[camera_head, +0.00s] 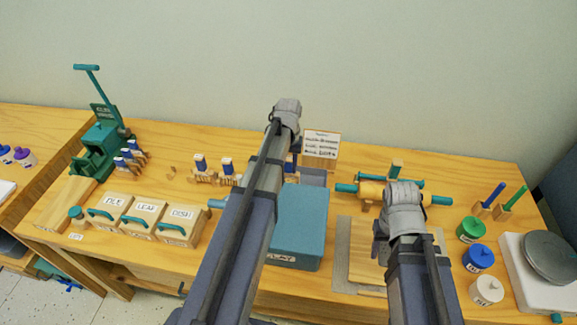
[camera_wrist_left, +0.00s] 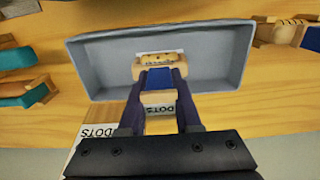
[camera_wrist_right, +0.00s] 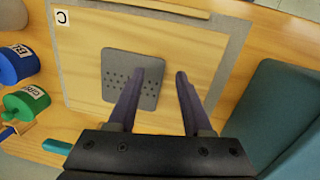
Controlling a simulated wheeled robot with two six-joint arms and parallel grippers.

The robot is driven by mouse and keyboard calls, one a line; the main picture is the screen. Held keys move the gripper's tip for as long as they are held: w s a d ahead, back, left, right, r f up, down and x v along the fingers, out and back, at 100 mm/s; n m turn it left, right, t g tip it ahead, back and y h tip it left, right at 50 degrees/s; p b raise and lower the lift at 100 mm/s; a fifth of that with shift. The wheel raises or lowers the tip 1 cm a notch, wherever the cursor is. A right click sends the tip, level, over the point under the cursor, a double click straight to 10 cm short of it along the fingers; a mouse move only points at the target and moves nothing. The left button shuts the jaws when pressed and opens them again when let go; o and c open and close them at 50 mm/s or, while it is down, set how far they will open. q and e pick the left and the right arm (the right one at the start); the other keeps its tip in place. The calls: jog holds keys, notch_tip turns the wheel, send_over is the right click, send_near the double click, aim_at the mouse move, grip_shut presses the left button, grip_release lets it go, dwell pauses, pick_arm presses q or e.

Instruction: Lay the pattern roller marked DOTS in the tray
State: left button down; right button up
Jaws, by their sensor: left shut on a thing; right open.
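My left gripper (camera_wrist_left: 160,80) is shut on the pattern roller marked DOTS, which has a blue grip and a wooden roller head (camera_wrist_left: 153,66). The roller is over the grey tray (camera_wrist_left: 95,60) in the left wrist view, its marked end toward me; I cannot tell whether it touches the tray floor. In the head view my left arm hides the roller and part of the tray (camera_head: 314,177). My right gripper (camera_wrist_right: 163,75) is open and empty, above a grey perforated square (camera_wrist_right: 118,92) on a wooden board (camera_wrist_right: 85,75).
Several other blue-gripped rollers (camera_head: 200,163) stand left of the tray. A teal clay box (camera_head: 305,225) is in front of it, and a sign (camera_head: 321,148) stands behind. A rolling pin (camera_head: 372,190) lies to the right.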

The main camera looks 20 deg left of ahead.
pick_arm(q)
jog(key=c, duration=0.5)
grip_release()
jog(key=shift+o, duration=0.2)
jog(key=o, duration=0.3)
jog(key=shift+o, duration=0.2)
jog(key=shift+r, duration=0.15)
pick_arm(e)
jog(key=shift+r, duration=0.1)
pick_arm(q)
notch_tip(320, 180, up, 10)
jog(key=p, duration=1)
pick_arm(e)
notch_tip(320, 180, up, 10)
